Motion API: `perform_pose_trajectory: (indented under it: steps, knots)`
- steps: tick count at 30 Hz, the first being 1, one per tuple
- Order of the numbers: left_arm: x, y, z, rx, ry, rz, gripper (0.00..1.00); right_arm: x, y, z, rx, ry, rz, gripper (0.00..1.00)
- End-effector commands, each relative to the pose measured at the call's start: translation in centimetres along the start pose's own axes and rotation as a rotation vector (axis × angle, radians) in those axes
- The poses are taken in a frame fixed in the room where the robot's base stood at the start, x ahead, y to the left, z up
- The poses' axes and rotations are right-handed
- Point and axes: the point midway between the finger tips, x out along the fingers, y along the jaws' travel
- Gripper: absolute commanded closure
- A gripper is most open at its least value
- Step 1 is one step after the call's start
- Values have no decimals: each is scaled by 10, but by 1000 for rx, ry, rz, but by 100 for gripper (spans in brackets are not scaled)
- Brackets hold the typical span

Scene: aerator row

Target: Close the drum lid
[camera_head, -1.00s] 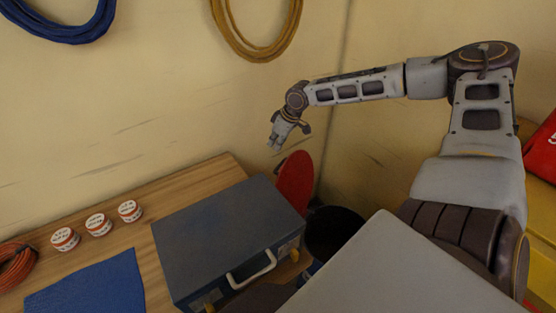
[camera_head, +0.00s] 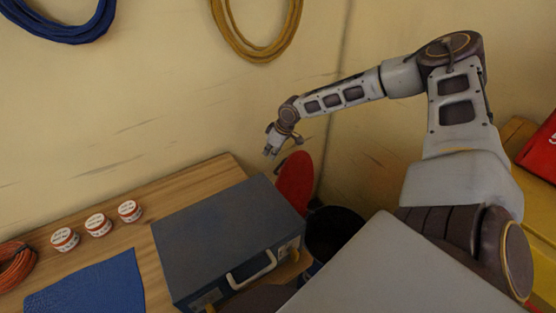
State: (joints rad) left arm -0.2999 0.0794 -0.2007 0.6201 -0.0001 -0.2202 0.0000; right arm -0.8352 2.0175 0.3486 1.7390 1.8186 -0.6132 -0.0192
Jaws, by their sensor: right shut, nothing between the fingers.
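The drum (camera_head: 332,233) is dark and stands on the floor to the right of the bench, partly hidden by my own body. Its round red lid (camera_head: 295,181) stands upright on the far left side of the drum, raised off the opening. The dark inside of the drum shows. My right gripper (camera_head: 269,154) is shut and empty. In the picture it is just above and left of the lid, in front of the wall, with a small gap between them. My left gripper is not in view.
A grey-blue metal case (camera_head: 225,235) with a pale handle sits on the wooden bench (camera_head: 205,173), close to the lid. Small white tins (camera_head: 98,224), a blue mat (camera_head: 88,285) and an orange coil (camera_head: 14,262) are further left. Yellow furniture (camera_head: 529,205) stands at the right.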

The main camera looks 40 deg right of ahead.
Motion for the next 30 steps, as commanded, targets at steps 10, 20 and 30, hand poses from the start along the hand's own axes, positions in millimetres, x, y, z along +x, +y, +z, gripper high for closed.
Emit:
perform_pose_trajectory:
  steps: [10,20,30]
  knots:
    - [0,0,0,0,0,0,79,18,0,0,0,-2,0,100]
    - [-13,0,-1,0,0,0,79,11,0,16,1,0,0,100]
    - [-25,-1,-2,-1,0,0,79,5,0,34,1,0,0,100]
